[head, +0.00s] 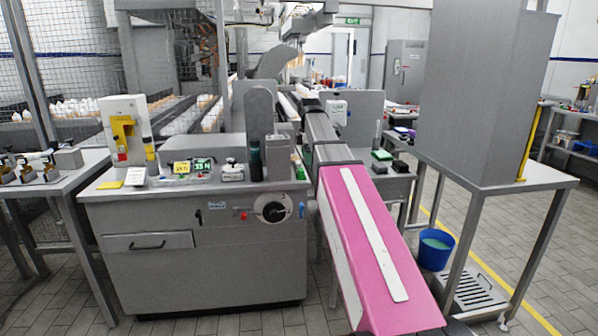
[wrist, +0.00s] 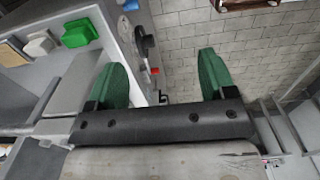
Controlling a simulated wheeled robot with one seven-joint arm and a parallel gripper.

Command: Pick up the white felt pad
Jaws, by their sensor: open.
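A small white block (wrist: 41,43), which looks like the white felt pad, lies on a grey surface at the upper left of the wrist view. A green block (wrist: 79,33) lies just right of it, closer to the surface's edge. My gripper (wrist: 161,62) is open and empty, its two green fingers wide apart. In the wrist view the white block is outside the fingers, beyond the left one and apart from it. I cannot surely pick out the pad or my gripper in the head view.
A long pink body with a white strip fills the right centre. A blue bucket (head: 435,248) stands on the floor. Tiled floor shows between the fingers.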

